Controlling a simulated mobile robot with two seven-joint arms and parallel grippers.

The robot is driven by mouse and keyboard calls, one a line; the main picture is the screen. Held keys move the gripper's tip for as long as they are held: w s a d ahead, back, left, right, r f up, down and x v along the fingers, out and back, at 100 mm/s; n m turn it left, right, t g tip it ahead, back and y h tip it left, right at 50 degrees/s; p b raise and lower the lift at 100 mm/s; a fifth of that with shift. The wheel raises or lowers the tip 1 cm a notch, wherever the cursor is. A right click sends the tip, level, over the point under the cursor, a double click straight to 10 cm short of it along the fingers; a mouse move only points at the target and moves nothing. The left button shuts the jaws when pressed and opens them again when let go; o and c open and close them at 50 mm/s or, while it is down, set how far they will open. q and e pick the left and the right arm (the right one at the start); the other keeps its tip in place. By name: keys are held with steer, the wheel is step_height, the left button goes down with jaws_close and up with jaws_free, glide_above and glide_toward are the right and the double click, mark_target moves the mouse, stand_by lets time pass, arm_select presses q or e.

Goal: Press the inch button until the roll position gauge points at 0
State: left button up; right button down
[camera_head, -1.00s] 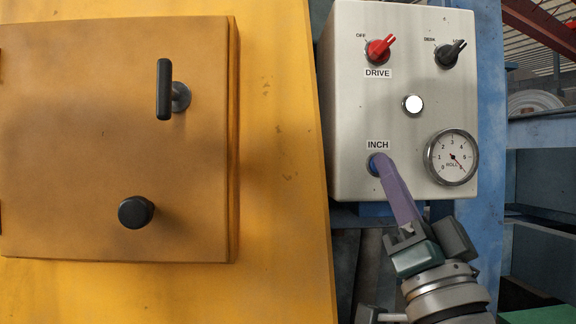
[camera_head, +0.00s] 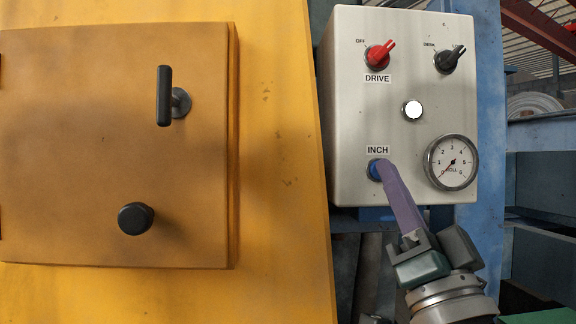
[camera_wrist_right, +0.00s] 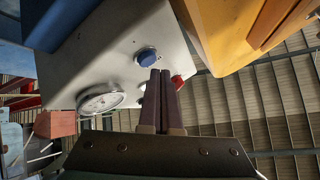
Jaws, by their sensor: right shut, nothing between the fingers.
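The blue inch button (camera_head: 375,170) sits under the INCH label on the grey control box (camera_head: 350,110). It also shows in the right wrist view (camera_wrist_right: 147,57). My right gripper (camera_head: 384,166) is shut and empty, its purple fingertips at the button's right edge, covering part of it. In the right wrist view the fingertips (camera_wrist_right: 160,72) are just beside the button; I cannot tell whether they touch it. The round roll position gauge (camera_head: 451,162) is right of the button, and its needle points lower left, at or very near 0. My left gripper is not in view.
The box also carries a red drive knob (camera_head: 379,54), a black selector knob (camera_head: 450,58) and a lit white button (camera_head: 412,110). A yellow panel with an orange-brown door (camera_head: 90,150), black handle and knob stands to the left.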

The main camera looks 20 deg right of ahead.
steer(key=shift+s, duration=0.15)
steer(key=s, duration=0.1)
steer(key=s+a+p, duration=0.1)
steer(key=s, duration=0.1)
steer(key=s+p, duration=0.1)
steer(key=shift+s+a, duration=0.3)
steer(key=shift+s, duration=0.1)
stand_by(0.7)
steer(key=shift+w, duration=0.1)
